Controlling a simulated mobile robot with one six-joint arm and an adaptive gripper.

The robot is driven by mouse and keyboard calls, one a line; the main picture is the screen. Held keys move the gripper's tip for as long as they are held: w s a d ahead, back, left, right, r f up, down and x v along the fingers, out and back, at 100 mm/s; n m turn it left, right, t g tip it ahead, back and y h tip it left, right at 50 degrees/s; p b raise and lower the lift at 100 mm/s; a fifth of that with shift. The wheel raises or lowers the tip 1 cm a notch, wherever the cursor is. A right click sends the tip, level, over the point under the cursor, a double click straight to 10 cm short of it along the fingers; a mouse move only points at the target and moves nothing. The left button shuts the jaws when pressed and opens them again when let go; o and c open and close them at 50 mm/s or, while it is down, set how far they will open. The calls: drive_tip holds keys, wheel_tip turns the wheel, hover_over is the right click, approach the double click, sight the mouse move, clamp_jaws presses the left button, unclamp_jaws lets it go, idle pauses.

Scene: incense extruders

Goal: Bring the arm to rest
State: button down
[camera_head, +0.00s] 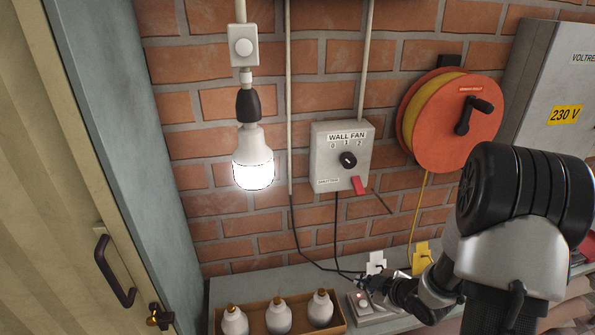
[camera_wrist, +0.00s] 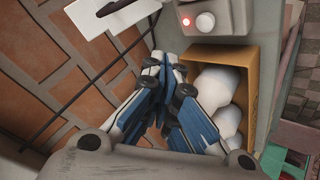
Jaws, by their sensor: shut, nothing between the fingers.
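My gripper (camera_head: 370,283) is at the lower middle right of the head view, small and dark, above the shelf near the power strip (camera_head: 362,304). In the wrist view my gripper (camera_wrist: 166,68) has its blue and white fingers together, with nothing held between them. The arm comes in from the right of the head view and hides part of the shelf and wall behind it. In the wrist view the cardboard box (camera_wrist: 254,68) with white bulbs lies just right of the fingers.
A lit bulb (camera_head: 253,170) hangs at the left of the wall fan switch box (camera_head: 326,155). An orange cable reel (camera_head: 448,122) and a grey 230 V cabinet (camera_head: 545,90) are on the brick wall at right. Cables hang near my gripper. A door handle (camera_head: 112,272) is at far left.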

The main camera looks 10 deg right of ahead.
drive_tip(key=s+a+r+m+g+h, duration=0.1)
drive_tip(key=s+r+m+h, duration=0.2)
drive_tip(key=r, duration=0.6)
drive_tip(key=s+a+r+m+g+h, duration=0.15)
drive_tip(key=s+r+m, duration=0.25)
drive_tip(key=r, duration=0.6)
drive_tip(key=s+a+r+m+g+y, duration=0.1)
drive_tip(key=s+a+r+m, duration=0.1)
drive_tip(key=s+a, duration=0.3)
drive_tip(key=s+a+r+m+g+y, duration=0.1)
drive_tip(key=s+a, duration=0.5)
drive_tip(key=s, duration=0.7)
wheel_tip(320, 180, up, 2)
drive_tip(key=shift+s+r+m, duration=0.1)
drive_tip(key=shift+s+m, duration=0.1)
drive_tip(key=shift+m, duration=0.6)
drive_tip(key=shift+y, duration=0.25)
